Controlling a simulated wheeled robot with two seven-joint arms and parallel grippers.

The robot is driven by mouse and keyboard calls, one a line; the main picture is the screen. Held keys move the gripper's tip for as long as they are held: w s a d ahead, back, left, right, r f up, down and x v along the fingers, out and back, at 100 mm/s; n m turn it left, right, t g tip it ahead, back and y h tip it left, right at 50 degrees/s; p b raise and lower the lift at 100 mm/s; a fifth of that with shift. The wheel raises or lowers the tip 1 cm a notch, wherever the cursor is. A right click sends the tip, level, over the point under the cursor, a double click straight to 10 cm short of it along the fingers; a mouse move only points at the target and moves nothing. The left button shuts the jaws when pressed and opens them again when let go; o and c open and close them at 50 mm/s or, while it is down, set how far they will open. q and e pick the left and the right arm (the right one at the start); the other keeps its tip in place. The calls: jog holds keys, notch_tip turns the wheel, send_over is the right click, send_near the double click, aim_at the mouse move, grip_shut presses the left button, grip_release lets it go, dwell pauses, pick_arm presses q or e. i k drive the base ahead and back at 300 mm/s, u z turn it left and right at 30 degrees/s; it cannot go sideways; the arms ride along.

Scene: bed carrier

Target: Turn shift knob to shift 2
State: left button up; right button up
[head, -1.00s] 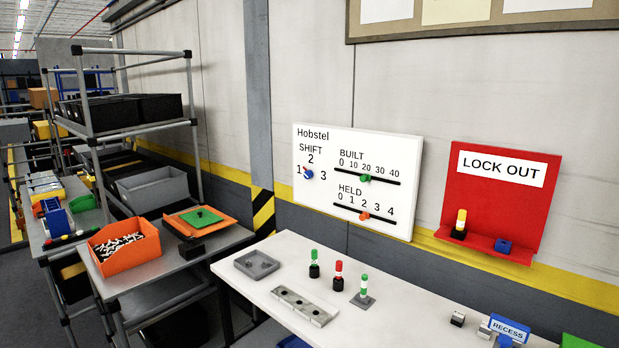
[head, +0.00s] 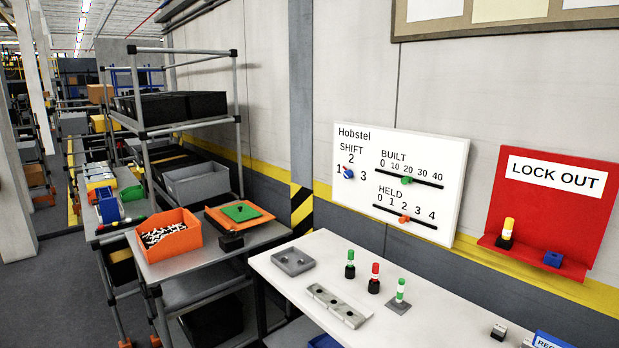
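The shift knob (head: 348,173) is a small blue knob with a red pointer. It sits under the word SHIFT at the left of the white Hobstel board (head: 395,215) on the wall. The numbers 1, 2 and 3 stand around it, with 1 at left, 2 above and 3 at right. The red pointer is directed up and left, toward the 1. A green BUILT slider and an orange HELD slider are on the same board. Neither of my grippers shows in the head view.
A white table (head: 290,303) stands below the board, holding a grey tray (head: 293,261), a grey holed block (head: 338,306) and several small coloured pegs. A red LOCK OUT board (head: 548,228) is at right. A shelf rack with an orange bin (head: 168,243) stands at left.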

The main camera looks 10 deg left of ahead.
aim_at(348, 173)
jog(key=u, duration=1.65)
jog(key=i, duration=2.5)
jog(key=z, duration=2.35)
